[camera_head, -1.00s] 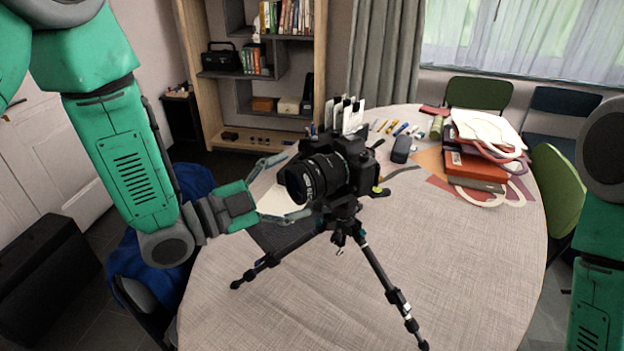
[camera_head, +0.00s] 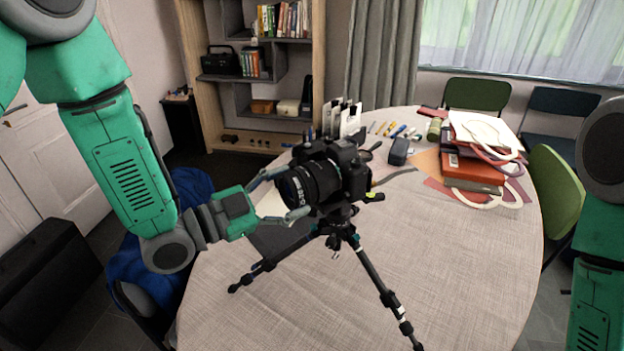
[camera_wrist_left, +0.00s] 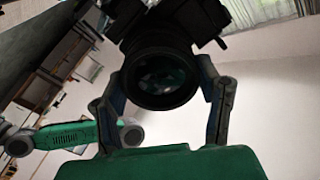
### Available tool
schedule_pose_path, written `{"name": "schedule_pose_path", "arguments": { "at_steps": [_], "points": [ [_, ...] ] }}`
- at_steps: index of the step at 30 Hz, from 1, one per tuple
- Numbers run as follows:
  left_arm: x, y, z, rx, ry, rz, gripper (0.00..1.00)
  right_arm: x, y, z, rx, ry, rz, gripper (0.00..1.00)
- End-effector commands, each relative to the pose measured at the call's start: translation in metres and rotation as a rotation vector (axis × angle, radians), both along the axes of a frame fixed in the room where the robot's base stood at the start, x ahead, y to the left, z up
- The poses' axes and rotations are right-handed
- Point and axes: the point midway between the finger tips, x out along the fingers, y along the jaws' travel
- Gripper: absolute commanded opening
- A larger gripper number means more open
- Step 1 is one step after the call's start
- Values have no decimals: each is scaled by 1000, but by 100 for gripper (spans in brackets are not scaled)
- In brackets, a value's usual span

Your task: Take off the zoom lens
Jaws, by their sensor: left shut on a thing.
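A black camera (camera_head: 352,172) stands on a small black tripod (camera_head: 372,265) on the round table. Its zoom lens (camera_head: 312,184) points left toward my left arm. My left gripper (camera_head: 283,196) is shut on the zoom lens, one finger above and one below it in the head view. In the left wrist view the lens front (camera_wrist_left: 161,79) faces me between the two fingers (camera_wrist_left: 165,95). The lens is still against the camera body. My right arm shows at the right edge, but its gripper is out of view.
The round table (camera_head: 440,260) is clear to the right of the tripod. Red and grey books (camera_head: 472,172) with looped straps lie at the back right. A dark case (camera_head: 399,151), pens and white card holders are behind the camera. Chairs surround the table.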

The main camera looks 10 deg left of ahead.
Motion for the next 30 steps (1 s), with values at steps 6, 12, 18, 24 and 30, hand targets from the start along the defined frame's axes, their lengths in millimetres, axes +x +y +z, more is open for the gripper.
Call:
{"name": "schedule_pose_path", "arguments": {
  "at_steps": [6, 12, 18, 24, 30],
  "points": [
    [-2, 2, -5, -5, 26, 2, 26, 0, 0, 0, 0, 0, 0, 0],
    [-1, 3, -4, -39, 66, 4, 26, 0, 0, 4, 0, 0, 0, 0],
    [-1, 3, -4, -156, 193, 1, 26, 0, 0, 13, 0, 0, 0, 0],
    [-1, 0, -3, -180, 214, -3, 26, 0, 0, 13, 0, 0, 0, 0],
    [0, -1, -1, -196, 227, -3, 26, 0, 0, 15, 0, 0, 0, 0]
  ]
}}
